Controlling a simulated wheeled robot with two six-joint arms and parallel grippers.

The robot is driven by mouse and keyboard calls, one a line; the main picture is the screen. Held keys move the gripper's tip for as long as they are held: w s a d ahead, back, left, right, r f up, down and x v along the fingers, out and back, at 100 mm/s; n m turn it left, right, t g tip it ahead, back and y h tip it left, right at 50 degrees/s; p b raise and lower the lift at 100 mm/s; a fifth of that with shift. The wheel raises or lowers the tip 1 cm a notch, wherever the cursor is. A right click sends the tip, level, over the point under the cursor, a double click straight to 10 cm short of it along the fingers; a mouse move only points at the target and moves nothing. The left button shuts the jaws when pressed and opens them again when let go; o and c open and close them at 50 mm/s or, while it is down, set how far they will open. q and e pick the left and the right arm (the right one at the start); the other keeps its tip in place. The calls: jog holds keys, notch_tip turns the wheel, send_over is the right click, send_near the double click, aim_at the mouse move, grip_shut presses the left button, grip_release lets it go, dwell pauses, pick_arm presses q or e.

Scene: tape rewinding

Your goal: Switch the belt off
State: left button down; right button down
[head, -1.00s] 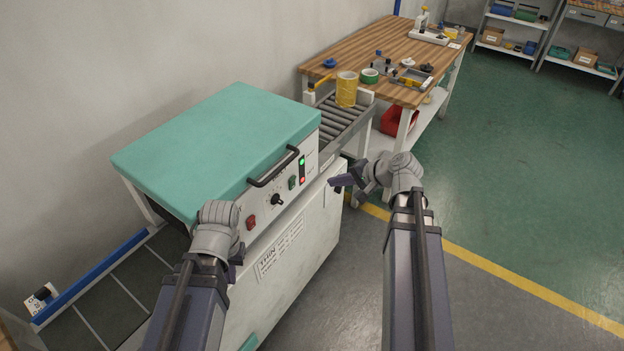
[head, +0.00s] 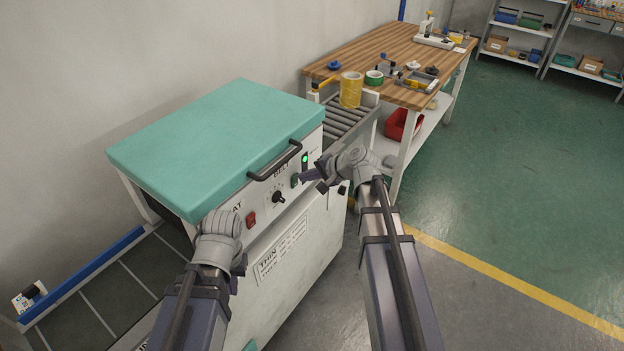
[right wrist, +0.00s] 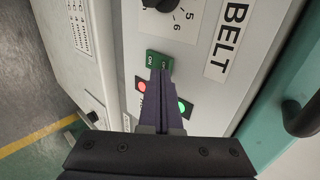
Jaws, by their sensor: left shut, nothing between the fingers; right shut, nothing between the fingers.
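The green belt switch (head: 295,181) is on the front panel of the teal-lidded machine (head: 215,145). In the right wrist view the switch (right wrist: 152,57) shows an "ON" mark and sits by the "BELT" label (right wrist: 229,40). My right gripper (head: 306,175) is shut and empty, its fingertips at the switch. In the right wrist view the fingertips (right wrist: 160,76) overlap part of the switch; I cannot tell if they touch it. My left gripper (head: 234,286) is shut and empty in front of the machine, mostly hidden behind its wrist.
A dial (head: 278,197) and a red switch (head: 251,219) sit left of the green switch. A green lamp (right wrist: 184,107) is lit, and a red lamp (right wrist: 141,87) also glows. A black handle (head: 274,162) juts out above the panel. A roller conveyor (head: 345,122) leads toward the wooden bench.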

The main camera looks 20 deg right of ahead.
jog(key=shift+w+a+r, duration=0.15)
jog(key=shift+w+a, duration=0.15)
jog(key=shift+w, duration=0.05)
jog(key=shift+r+p, duration=0.15)
jog(key=shift+p, duration=0.15)
jog(key=shift+r+p, duration=0.65)
jog(key=shift+p, duration=0.05)
